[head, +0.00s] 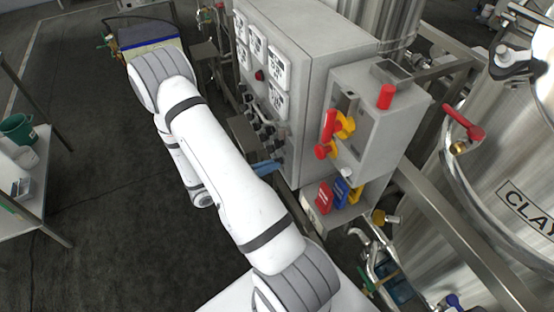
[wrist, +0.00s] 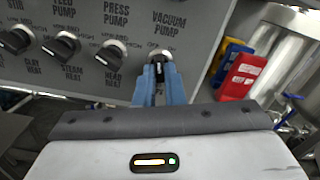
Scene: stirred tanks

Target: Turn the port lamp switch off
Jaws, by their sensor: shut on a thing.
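My gripper (wrist: 159,74) has blue fingers and is shut on a small black switch knob (wrist: 159,60) at the right end of the lower row. One finger is on each side of the knob. "OFF" and "ON" marks show just above it, and the knob looks roughly upright between the fingers. Its name label is hidden behind my gripper, so I cannot read whether it is the port lamp switch. In the head view my blue fingers (head: 266,166) reach the lower part of the grey control cabinet (head: 313,85).
Other black knobs, including the head heat knob (wrist: 111,52) and steam heat knob (wrist: 61,47), sit to the left. A grey box with a red and yellow handle (head: 333,130) and a steel tank (head: 500,160) stand right.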

